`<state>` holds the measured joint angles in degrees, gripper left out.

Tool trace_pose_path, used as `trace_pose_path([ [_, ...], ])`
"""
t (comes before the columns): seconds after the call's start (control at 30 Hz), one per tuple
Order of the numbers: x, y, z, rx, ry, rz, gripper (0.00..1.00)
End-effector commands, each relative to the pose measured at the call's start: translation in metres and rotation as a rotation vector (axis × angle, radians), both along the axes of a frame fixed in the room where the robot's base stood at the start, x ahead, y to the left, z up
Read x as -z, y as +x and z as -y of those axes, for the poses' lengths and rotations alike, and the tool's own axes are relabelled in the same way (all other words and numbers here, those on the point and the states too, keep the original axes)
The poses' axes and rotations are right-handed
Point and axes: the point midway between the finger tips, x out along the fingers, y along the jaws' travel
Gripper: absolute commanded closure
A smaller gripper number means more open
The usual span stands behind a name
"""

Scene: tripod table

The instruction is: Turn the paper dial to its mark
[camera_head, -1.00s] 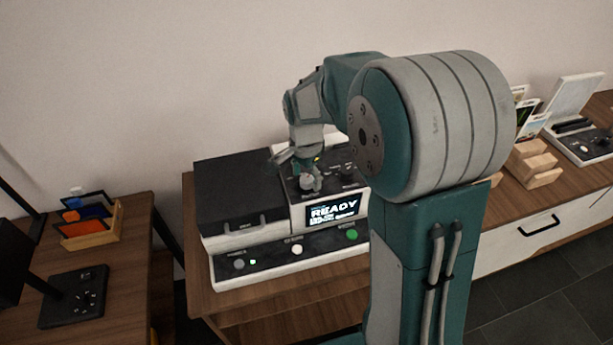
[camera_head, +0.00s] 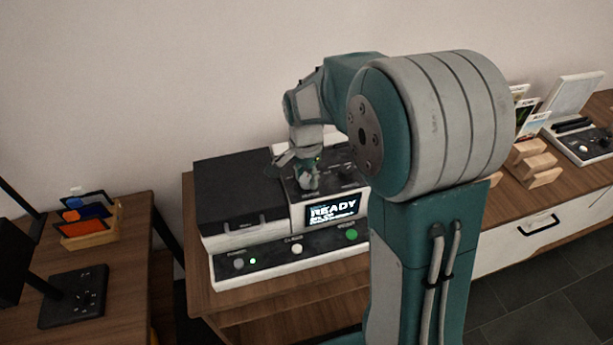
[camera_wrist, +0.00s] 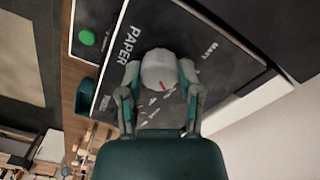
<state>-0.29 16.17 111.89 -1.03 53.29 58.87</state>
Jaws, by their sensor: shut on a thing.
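The paper dial (camera_wrist: 158,70) is a pale round knob with a red pointer line, beside the printed word PAPER in the wrist view. My gripper (camera_wrist: 160,84) is shut on it, one finger on each side. White scale ticks show on the black panel beside the knob; which of them is the mark I cannot tell. In the head view my gripper (camera_head: 307,180) points down onto the machine's top panel and mostly hides the dial. The machine (camera_head: 290,280) has a black lid at left and a lit screen (camera_head: 333,211) reading READY.
A green button (camera_head: 351,234), a white button (camera_head: 297,248) and a grey knob (camera_head: 238,263) line the machine's front. Wooden blocks (camera_head: 533,165) and another device (camera_head: 583,140) lie to the right.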

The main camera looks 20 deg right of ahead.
Motion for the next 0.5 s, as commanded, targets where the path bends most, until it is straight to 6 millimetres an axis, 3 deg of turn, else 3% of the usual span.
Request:
trace_pose_path([
  [0.5,0.0001,0.0008,-0.0011,-0.445,0.0,0.003,1.0],
])
